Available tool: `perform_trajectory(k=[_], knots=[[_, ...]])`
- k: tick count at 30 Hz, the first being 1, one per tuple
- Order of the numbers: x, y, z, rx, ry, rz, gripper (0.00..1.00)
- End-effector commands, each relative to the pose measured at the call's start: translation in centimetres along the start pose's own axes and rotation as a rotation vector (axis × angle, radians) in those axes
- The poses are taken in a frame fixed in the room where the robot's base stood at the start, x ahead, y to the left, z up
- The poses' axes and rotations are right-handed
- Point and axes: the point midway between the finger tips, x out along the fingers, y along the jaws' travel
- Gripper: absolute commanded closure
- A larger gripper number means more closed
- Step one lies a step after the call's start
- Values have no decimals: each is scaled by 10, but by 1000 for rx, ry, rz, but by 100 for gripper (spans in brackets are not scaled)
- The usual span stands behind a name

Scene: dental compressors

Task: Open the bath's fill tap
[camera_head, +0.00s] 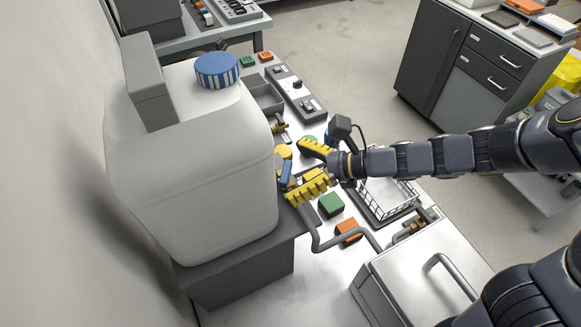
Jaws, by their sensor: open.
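My gripper (294,172) has yellow fingers spread apart and reaches in from the right, beside the large white container (200,150). A blue lever (286,172) with a yellow round part (284,152) sits between or just beyond the fingertips, close to the container's side. It looks like a tap handle; I cannot tell whether the fingers touch it. The tap's body is hidden behind the lower finger.
The container stands on a dark grey block (240,277). A green block (331,205) and an orange block (348,230) lie near the pipe. A wire basket (385,198) is under my arm. A grey tray (264,98) and brass fitting (279,127) lie behind.

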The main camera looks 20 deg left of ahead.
Motion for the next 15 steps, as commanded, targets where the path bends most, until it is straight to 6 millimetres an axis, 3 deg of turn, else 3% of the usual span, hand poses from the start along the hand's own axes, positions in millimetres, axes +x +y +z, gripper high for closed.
perform_trajectory(k=[11, 12, 15], knots=[[10, 0, 0, 0, 1, -1, 14], [9, 0, 0, 0, 1, -1, 20], [9, 0, 0, -1, 2, -1, 62]])
